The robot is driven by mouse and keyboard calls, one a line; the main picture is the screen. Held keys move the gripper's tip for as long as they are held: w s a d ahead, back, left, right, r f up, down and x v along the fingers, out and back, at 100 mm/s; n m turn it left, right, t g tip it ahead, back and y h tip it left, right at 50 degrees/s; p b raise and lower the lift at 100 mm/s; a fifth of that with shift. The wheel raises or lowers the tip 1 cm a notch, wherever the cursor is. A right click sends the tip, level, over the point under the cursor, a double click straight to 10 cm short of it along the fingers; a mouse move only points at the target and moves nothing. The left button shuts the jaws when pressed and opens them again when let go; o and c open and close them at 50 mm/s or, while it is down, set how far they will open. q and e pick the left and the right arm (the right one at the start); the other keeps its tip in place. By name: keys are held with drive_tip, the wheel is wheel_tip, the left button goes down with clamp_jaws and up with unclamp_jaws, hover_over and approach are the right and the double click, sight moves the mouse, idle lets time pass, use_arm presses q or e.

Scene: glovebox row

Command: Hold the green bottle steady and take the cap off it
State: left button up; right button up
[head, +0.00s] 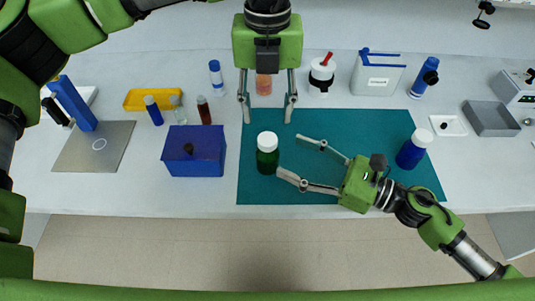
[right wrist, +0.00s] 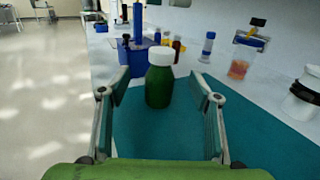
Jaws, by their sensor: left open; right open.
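The green bottle (head: 267,161) stands upright on the teal mat (head: 345,125), near its left edge, with a white cap (head: 267,140) on it. In the right wrist view the bottle (right wrist: 160,86) stands ahead, between my open fingers in the picture, its white cap (right wrist: 161,56) on top. My right gripper (head: 293,158) is open and to the right of the bottle, pointing at it, apart from it. My left gripper (head: 267,108) is open, points down, and is above and behind the bottle, holding nothing.
A blue box (head: 195,160) stands left of the bottle. A blue bottle with a white cap (head: 411,150) stands on the mat's right part. Several small vials, a yellow tray (head: 153,99) and a white canister (head: 378,75) stand farther back. The mat's middle is mostly clear.

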sight(278, 158)
use_arm(q)
drive_tip(key=shift+w+f, duration=0.1)
drive_tip(key=shift+w, duration=0.1)
use_arm(e)
drive_tip(key=f, duration=0.3)
drive_tip(key=shift+w+a+f, duration=0.15)
drive_tip(key=shift+w+a, duration=0.05)
drive_tip(key=shift+w, duration=0.05)
drive_tip(key=x, duration=0.7)
